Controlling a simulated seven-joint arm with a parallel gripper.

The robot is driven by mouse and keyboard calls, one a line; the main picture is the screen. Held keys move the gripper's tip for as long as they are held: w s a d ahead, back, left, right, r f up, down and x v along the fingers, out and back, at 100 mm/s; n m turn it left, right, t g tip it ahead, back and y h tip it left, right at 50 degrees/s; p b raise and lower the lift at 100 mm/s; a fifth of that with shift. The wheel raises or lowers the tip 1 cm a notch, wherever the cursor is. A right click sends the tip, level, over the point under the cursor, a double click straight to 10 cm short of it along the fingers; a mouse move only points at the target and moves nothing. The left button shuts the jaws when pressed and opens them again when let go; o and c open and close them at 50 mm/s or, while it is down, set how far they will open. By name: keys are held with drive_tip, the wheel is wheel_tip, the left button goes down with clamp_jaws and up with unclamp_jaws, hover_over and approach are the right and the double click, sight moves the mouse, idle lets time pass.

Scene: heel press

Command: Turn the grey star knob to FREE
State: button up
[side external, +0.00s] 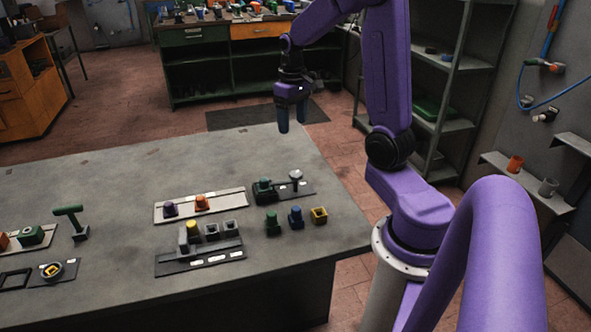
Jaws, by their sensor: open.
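A small grey knob (296,175) stands on a short post on a dark plate (306,190) near the table's far right part. It appears to be the star knob, but its shape is too small to be sure. A white label patch shows on the plate; no lettering, FREE included, can be read, so the knob's setting cannot be told. My gripper (292,127) is open and empty, with its dark fingers pointing down. It hangs above and apart from the knob, near the table's far edge in the picture.
A dark green part (264,189) stands left of the knob. A pale plate (175,214) with purple and orange pieces lies further left. Green, blue and yellow blocks (295,217) stand in front. A green T-handle (68,212) stands far left. The table's (110,175) far part is clear.

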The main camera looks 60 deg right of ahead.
drive_tip(key=d, duration=0.1)
approach(295, 173)
wheel_tip(295, 173, down, 8)
drive_tip(key=shift+s+f, duration=0.1)
drive_tip(key=shift+f, duration=0.1)
idle(0.5)
drive_tip(key=shift+c, duration=0.3)
clamp_jaws()
